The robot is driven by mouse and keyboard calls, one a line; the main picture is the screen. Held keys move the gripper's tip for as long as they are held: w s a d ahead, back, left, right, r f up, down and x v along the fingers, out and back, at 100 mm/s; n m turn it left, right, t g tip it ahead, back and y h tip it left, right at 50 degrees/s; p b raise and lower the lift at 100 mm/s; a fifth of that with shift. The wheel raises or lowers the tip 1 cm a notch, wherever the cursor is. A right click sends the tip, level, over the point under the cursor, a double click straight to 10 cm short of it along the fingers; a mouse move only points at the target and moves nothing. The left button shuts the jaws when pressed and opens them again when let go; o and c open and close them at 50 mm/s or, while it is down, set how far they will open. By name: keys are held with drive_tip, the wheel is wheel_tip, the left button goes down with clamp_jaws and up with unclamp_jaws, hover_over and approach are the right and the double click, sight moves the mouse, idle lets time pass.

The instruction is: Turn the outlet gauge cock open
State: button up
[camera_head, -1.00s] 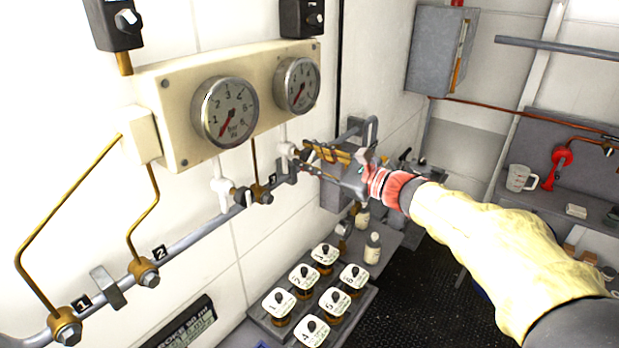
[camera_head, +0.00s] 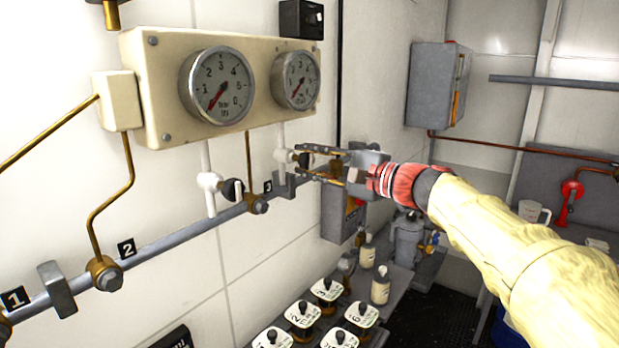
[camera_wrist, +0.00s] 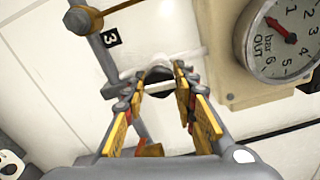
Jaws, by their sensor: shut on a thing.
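The outlet gauge (camera_head: 296,84) is the right one of two round dials on a cream panel; "OUT" is readable on it in the wrist view (camera_wrist: 287,38). Its needle is red. Below it, the outlet gauge cock (camera_head: 283,156) has a white body on a white pipe, with a dark handle. My gripper (camera_head: 303,162) reaches it from the right. In the wrist view, the dark handle (camera_wrist: 158,75) sits between the fingertips of my gripper (camera_wrist: 159,77), which is shut on it. The fingers partly hide the handle, so its exact angle is hard to tell.
The left gauge (camera_head: 218,86) has its own white cock (camera_head: 210,181) with a dark lever. A grey pipe (camera_head: 180,235) runs along the wall below. Several numbered jars (camera_head: 327,290) and small bottles stand underneath. A grey box (camera_head: 437,85) hangs at the right.

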drive_tip(key=shift+f+n+b, duration=0.1)
drive_tip(key=shift+n+b, duration=0.4)
drive_tip(key=o, duration=1.2)
drive_tip(key=shift+c, duration=0.2)
drive_tip(key=v, duration=1.2)
